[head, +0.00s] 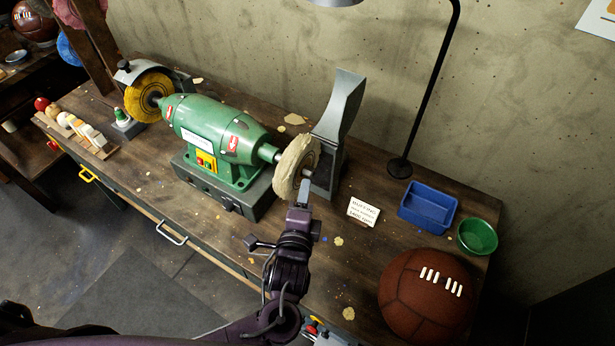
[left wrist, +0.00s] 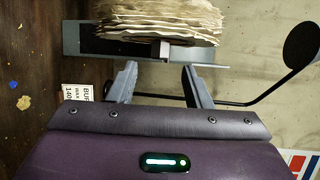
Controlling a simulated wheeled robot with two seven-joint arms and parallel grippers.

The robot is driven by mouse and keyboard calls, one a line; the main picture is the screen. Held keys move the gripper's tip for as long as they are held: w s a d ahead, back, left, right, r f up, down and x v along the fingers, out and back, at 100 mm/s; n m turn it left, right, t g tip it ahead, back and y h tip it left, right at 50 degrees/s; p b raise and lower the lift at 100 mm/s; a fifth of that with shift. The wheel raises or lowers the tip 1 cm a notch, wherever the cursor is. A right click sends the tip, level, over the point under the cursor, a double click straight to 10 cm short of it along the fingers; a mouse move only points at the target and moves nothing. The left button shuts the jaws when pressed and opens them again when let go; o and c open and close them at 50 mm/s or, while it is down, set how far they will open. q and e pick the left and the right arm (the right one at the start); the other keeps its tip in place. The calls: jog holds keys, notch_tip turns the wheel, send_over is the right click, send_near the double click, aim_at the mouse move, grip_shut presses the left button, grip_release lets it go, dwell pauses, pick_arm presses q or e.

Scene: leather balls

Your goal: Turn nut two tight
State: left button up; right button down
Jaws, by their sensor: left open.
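The green buffing machine (head: 222,140) stands on the wooden bench with a pale cloth buffing wheel (head: 291,168) on its right end. In the left wrist view this wheel (left wrist: 160,18) is at the top, and a small grey block (left wrist: 165,50), seemingly the nut on the spindle end, sticks out from it. In the head view the nut is too small to make out clearly. My left gripper (head: 302,189) is just in front of the wheel's hub. Its two fingers (left wrist: 158,70) are apart and empty, with the nut just beyond and between their tips. My right gripper is not in view.
A grey guard (head: 342,115) stands behind the wheel. A yellow wheel (head: 148,97) is on the machine's left end. To the right are a small sign (head: 363,211), a blue tray (head: 428,205), a green bowl (head: 477,237), a brown leather ball (head: 428,297) and a lamp base (head: 399,168).

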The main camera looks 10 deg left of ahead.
aim_at(309, 177)
pick_arm(q)
jog(key=w, duration=0.2)
jog(key=w+p, duration=0.1)
jog(key=w, duration=0.1)
jog(key=w+f, duration=0.1)
jog(key=w, duration=0.1)
jog(key=shift+c, duration=0.5)
grip_shut()
jog(key=g, duration=0.1)
jog(key=m+g, duration=0.1)
jog(key=g, duration=0.1)
jog(key=r+g, duration=0.1)
jog(key=shift+w+d+y, duration=0.15)
jog(key=shift+w+y, duration=0.1)
jog(key=shift+y, duration=0.15)
jog(key=shift+w+r+m+g, duration=0.15)
jog(key=shift+m+g, duration=0.35)
jog(key=shift+g, duration=0.7)
jog(key=shift+y, duration=0.3)
